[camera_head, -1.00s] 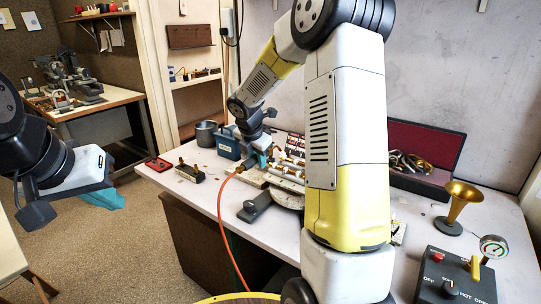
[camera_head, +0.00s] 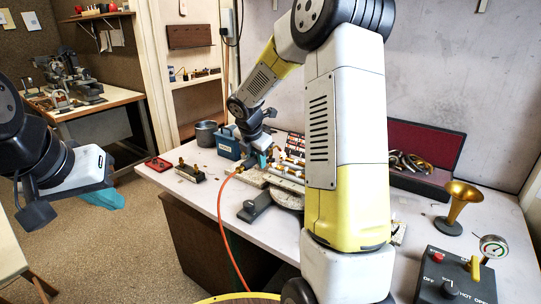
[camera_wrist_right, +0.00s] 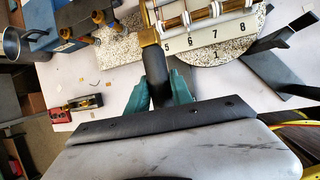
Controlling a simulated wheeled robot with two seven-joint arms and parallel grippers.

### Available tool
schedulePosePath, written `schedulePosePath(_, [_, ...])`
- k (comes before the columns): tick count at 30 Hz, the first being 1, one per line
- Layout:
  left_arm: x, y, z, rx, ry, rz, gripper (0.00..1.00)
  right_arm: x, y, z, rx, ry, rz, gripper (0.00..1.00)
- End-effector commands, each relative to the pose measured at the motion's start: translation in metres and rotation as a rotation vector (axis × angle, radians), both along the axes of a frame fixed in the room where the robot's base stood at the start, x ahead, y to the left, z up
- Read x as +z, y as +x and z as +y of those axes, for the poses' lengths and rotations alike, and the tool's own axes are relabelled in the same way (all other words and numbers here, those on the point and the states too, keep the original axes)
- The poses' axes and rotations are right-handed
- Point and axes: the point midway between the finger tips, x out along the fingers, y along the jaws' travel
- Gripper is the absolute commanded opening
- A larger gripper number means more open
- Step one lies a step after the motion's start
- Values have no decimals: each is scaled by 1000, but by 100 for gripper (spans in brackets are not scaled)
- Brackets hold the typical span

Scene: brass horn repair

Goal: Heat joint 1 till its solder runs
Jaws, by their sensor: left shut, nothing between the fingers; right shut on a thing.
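My right gripper (camera_wrist_right: 160,88) has its teal fingers shut on a dark cylindrical torch handle (camera_wrist_right: 157,66). The torch has a brass part (camera_wrist_right: 149,36) at its far end, beside the numbered strip (camera_wrist_right: 205,38). In the head view this gripper (camera_head: 262,160) is low over the work, partly hidden by my arm. Brass and silver tubes (camera_wrist_right: 195,14) lie side by side above numbers 5 to 8. A round speckled plate (camera_wrist_right: 222,62) below bears a 1; I cannot tell which joint is joint 1. No flame shows. My left gripper (camera_head: 108,200) is shut and empty, off the bench's left side.
An orange hose (camera_head: 221,215) runs up to the right gripper. A blue box (camera_head: 228,146) and a grey mug (camera_head: 206,133) stand at the back left.

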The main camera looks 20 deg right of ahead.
Motion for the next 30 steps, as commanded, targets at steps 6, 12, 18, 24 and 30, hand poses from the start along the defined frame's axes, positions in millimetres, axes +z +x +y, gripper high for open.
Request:
schedulePosePath(6, [0, 0, 0, 0, 0, 0, 0, 1, 0, 0, 0, 0, -1, 0])
schedulePosePath(12, [0, 0, 0, 0, 0, 0, 0, 2, 0, 0, 0, 0, -1, 0])
schedulePosePath(18, [0, 0, 0, 0, 0, 0, 0, 32, -6, 9, 1, 0, -7, 0])
schedulePosePath(24, [0, 0, 0, 0, 0, 0, 0, 69, -15, 21, 1, -1, -6, 0])
schedulePosePath(30, [0, 0, 0, 0, 0, 0, 0, 103, -24, 32, 1, 0, -4, 0])
